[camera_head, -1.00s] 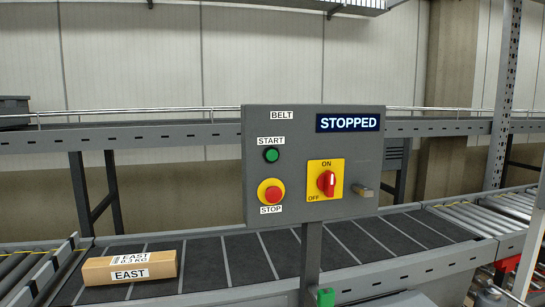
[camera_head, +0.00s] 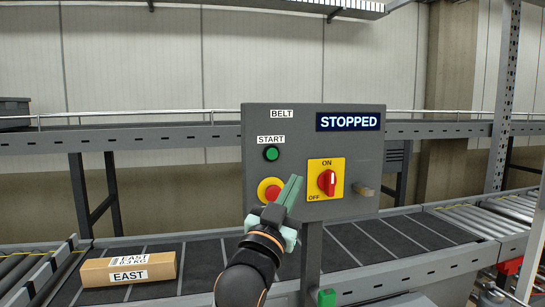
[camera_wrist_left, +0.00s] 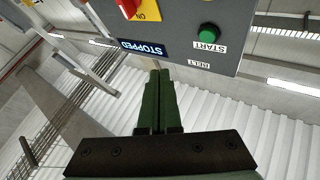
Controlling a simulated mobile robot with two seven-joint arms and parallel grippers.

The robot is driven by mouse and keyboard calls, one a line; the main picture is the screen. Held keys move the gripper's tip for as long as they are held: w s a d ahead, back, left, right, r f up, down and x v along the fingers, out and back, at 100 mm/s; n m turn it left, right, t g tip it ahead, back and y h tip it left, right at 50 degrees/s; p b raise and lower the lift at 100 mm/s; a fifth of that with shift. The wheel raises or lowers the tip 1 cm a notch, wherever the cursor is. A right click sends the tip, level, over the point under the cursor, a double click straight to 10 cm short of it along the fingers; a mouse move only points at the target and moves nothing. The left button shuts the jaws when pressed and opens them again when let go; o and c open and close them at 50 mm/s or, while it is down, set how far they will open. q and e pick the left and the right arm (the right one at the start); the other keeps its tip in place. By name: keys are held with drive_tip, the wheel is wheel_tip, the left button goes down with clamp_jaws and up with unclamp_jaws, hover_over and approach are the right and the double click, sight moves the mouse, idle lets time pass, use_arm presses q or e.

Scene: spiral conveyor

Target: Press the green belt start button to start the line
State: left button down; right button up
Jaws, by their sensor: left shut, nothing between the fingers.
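The green start button (camera_head: 271,154) sits on the grey belt control panel (camera_head: 225,0) under the START label. It also shows upside down in the left wrist view (camera_wrist_left: 208,31). The panel's display (camera_head: 348,122) reads STOPPED. My left gripper (camera_head: 295,180) is shut and empty. In the head view its fingertips are below and right of the start button, between the red stop button (camera_head: 270,190) and the red switch (camera_head: 327,182), and it partly covers the stop button. In the left wrist view the closed fingers (camera_wrist_left: 158,75) point toward the panel's edge, apart from the start button. My right gripper is not in view.
A cardboard box (camera_head: 128,269) marked EAST lies on the dark belt (camera_head: 205,262) at lower left. The red switch is on a yellow plate beside the stop button. A grey post (camera_head: 311,250) holds the panel up. A railed conveyor (camera_head: 150,135) runs behind.

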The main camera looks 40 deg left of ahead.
sight(272, 154)
use_arm(q)
drive_tip(key=r, duration=0.1)
drive_tip(key=s+r, duration=0.1)
drive_tip(key=r+y, duration=0.1)
drive_tip(key=shift+s+a+n+t, duration=0.15)
drive_tip(key=shift+a+n+t, duration=0.15)
drive_tip(key=shift+a, duration=0.05)
drive_tip(key=shift+a, duration=0.1)
drive_tip(key=shift+w+a, duration=1.45)
drive_tip(key=shift+a, duration=0.2)
drive_tip(key=shift+w+a, duration=1.45)
drive_tip(key=shift+a, duration=0.15)
drive_tip(key=shift+w+a, duration=0.3)
